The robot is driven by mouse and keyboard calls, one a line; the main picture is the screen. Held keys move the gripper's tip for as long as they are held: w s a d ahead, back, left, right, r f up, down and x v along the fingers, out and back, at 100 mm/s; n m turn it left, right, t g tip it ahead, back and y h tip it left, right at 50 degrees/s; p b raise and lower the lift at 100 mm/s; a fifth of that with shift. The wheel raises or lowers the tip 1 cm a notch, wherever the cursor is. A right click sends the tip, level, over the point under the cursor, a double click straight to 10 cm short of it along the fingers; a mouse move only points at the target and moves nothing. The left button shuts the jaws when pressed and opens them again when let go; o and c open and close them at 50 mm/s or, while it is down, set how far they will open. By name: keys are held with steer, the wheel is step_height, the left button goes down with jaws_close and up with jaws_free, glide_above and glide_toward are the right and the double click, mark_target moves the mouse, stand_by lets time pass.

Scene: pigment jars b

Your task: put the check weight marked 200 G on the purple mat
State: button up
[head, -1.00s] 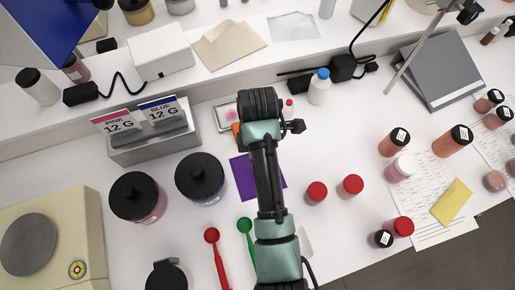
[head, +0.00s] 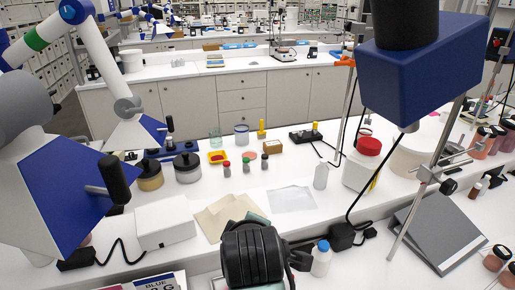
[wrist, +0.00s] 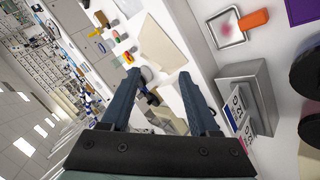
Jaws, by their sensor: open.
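The purple mat (wrist: 303,10) shows only in part, at the top right corner of the wrist view. It is out of the head view now. I cannot make out a check weight marked 200 G in either view; no such marking is readable. My gripper (wrist: 158,82) is open, with its two fingers apart and nothing held between them. In the head view my arm's dark wrist hides most of the gripper.
A grey stand (wrist: 258,80) with label cards, a small tray (wrist: 223,41) and an orange block (wrist: 253,20) are near the mat. A white box (head: 165,224), a tan envelope (head: 219,218) and a white-blue bottle (head: 321,259) stand around my arm. A blue lamp-like head (head: 425,70) hangs at right.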

step_height(320, 180, up, 27)
steer(key=s+m+t, duration=0.1)
steer(key=m+t, duration=0.6)
steer(key=t, duration=0.3)
steer(key=s+d+r+m+t, duration=0.2)
steer(key=s+r+m+t, duration=0.4)
steer(key=s+r, duration=0.7)
step_height(320, 180, up, 4)
steer(key=shift+s+r+t+h, duration=0.1)
steer(key=shift+s+t+h, duration=0.3)
steer(key=shift+t, duration=0.7)
